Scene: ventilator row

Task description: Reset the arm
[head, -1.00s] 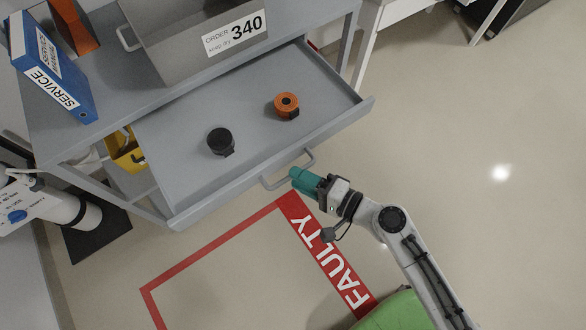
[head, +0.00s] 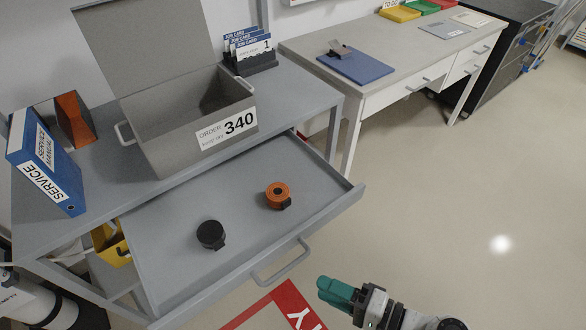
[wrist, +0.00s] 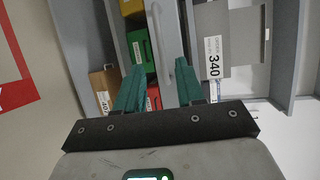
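My gripper (head: 338,292) has teal fingers and is at the lower middle of the head view, in front of the drawer handle (head: 284,262) and apart from it. In the wrist view my gripper (wrist: 160,68) shows its two fingers spread with nothing held between them. The grey drawer (head: 165,285) stands open. A black roll (head: 210,235) and an orange roll (head: 278,194) lie in it.
An open grey box labelled 340 (head: 170,140) and a blue service binder (head: 45,165) stand on the bench above the drawer. A white desk (head: 385,100) stands at the back. Open floor (head: 470,200) lies to the right.

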